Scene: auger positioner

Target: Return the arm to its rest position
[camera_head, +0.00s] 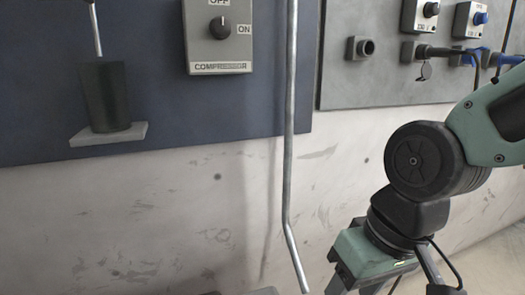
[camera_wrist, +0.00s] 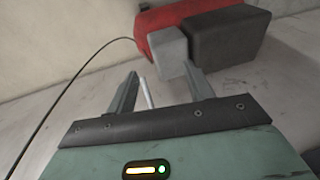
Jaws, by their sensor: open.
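My arm comes in at the right of the head view, bent downward in front of the pale wall, with the green hand housing at the bottom edge. My gripper (camera_wrist: 160,71) shows in the wrist view with its two grey fingers apart. A thin pale rod (camera_wrist: 147,93) shows between the fingers; I cannot tell how far beyond them it is, and nothing looks clamped. The fingertips are not clear in the head view.
A grey pipe (camera_head: 289,130) runs down left of my arm. A compressor switch box (camera_head: 219,50) and a dark cylinder (camera_head: 106,97) are on the blue panel. A grey socket panel (camera_head: 375,88) is upper right. A red object (camera_wrist: 177,38) with grey blocks lies beyond my gripper.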

